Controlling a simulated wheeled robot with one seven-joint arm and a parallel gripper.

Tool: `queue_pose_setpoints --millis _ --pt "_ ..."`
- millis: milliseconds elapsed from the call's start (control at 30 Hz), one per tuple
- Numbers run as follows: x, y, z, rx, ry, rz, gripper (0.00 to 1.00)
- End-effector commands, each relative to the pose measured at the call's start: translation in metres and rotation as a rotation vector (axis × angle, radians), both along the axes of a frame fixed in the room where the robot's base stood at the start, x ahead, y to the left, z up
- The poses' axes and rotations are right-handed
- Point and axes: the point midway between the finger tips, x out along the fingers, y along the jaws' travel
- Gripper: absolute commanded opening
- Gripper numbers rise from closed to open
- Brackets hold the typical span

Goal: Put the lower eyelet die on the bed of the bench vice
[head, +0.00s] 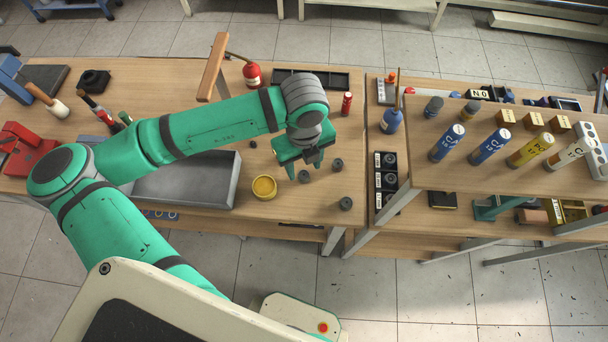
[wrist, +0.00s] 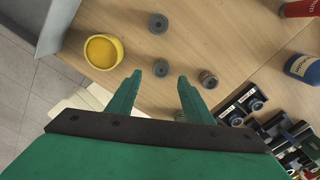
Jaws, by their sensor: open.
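Several small dark round dies lie loose on the bench: one (head: 337,164) right of my gripper, one (head: 345,203) near the front edge, one (head: 303,177) close by the fingers. I cannot tell which is the lower eyelet die. My gripper (head: 306,168) is open and empty above them; its spread fingers show in the wrist view (wrist: 159,78).
A yellow tin (head: 264,187) stands left of the dies, beside a grey tray (head: 188,182). A black rack (head: 386,182) with round parts stands right, beside a raised shelf (head: 450,172).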

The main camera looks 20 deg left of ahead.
Motion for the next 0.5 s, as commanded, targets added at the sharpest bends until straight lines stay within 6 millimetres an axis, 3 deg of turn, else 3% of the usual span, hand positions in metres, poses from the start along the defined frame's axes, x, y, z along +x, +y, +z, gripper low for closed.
queue_pose_setpoints --millis 233,500 --pt "0.001 0.001 -0.035 0.001 0.002 0.003 0.46" --pt "0.001 0.001 -0.044 0.0 0.0 0.001 0.46"
